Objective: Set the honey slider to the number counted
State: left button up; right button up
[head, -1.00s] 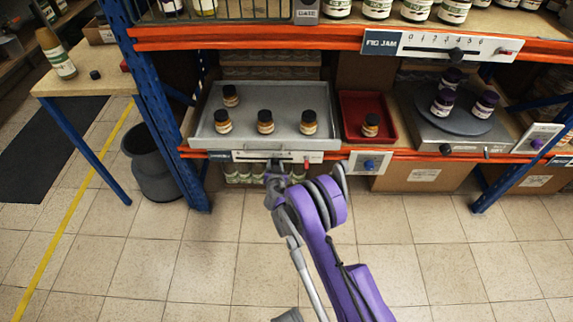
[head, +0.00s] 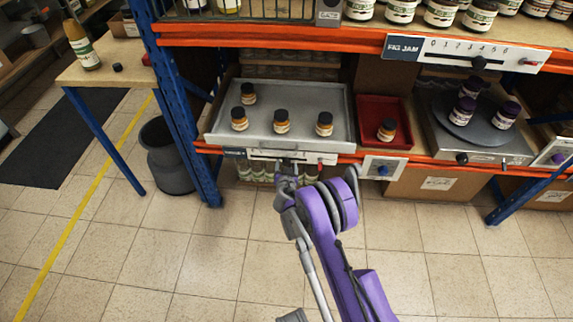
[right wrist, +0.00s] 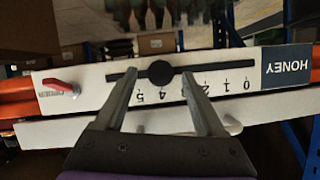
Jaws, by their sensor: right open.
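The honey slider shows in the right wrist view as an upside-down white scale strip (right wrist: 215,72) with a blue HONEY label (right wrist: 287,65). Its round black knob (right wrist: 160,72) sits by the 4 mark. My right gripper (right wrist: 159,76) is open, one finger on each side of the knob; contact cannot be told. In the head view my right gripper (head: 287,163) is at the strip (head: 262,154) below the grey tray (head: 300,92), hiding the knob. Several amber jars with dark lids, one a jar (head: 281,121), stand on that tray. My left gripper is out of view.
A red tray (head: 407,108) at right holds one amber jar (head: 387,130). The FIG JAM slider (head: 468,50) is above. A bin (head: 165,150) stands left. Floor in front is clear.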

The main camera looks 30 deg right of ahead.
jog(key=p+v, duration=0.1)
jog(key=v, duration=0.8)
jog(key=shift+s, duration=0.25)
jog(key=shift+a+r, duration=0.1)
jog(key=shift+r, duration=0.1)
